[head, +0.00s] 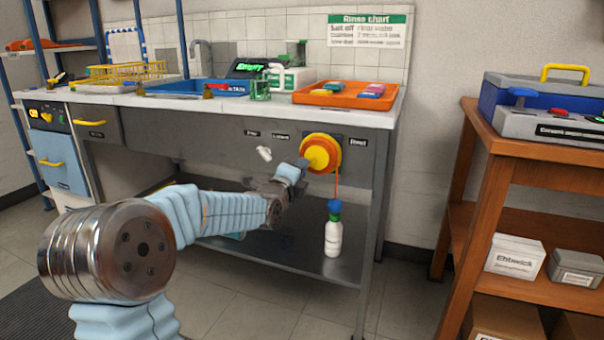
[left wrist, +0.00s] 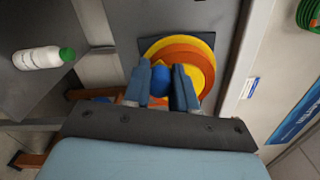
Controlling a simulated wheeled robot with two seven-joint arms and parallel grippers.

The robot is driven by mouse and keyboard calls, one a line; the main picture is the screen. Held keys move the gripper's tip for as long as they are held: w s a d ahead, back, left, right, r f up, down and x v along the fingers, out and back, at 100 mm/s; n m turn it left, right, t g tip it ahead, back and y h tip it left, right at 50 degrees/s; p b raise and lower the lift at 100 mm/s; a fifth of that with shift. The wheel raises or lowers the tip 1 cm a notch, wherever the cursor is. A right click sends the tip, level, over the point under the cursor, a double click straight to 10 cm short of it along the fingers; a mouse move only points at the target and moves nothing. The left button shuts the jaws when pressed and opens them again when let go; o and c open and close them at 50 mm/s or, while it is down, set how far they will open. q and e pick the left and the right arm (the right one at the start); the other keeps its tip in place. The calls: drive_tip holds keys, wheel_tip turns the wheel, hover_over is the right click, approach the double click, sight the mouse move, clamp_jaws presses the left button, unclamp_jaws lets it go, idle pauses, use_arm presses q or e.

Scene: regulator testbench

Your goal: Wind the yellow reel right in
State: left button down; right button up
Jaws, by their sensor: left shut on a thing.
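The yellow reel (head: 317,156), with an orange rim, is mounted on the bench's grey front panel; in the left wrist view it shows as yellow and orange rings (left wrist: 180,50). An orange cord (head: 337,185) hangs from it to a white bottle (head: 333,238) with a green cap and a blue piece on top. The bottle hangs in front of the lower shelf and also shows in the left wrist view (left wrist: 38,58). My left gripper (head: 300,166) is at the reel's left side, its fingers shut on a blue knob (left wrist: 159,82) on the reel's face. My right gripper is out of view.
The bench top (head: 225,104) carries an orange tray (head: 345,98), a blue tray (head: 200,88) and a yellow rack (head: 125,72). A small white handle (head: 264,153) sits on the panel left of the reel. A wooden shelf unit (head: 480,190) stands at right.

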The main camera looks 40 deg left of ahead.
use_arm(q)
drive_tip(key=shift+a+r+m, duration=0.15)
drive_tip(key=shift+r+m, duration=0.05)
drive_tip(key=shift+m, duration=0.7)
drive_tip(key=c, duration=0.9)
unclamp_jaws()
drive_tip(key=v, duration=1.4)
drive_tip(key=shift+p, duration=0.3)
drive_tip(key=shift+a, duration=0.1)
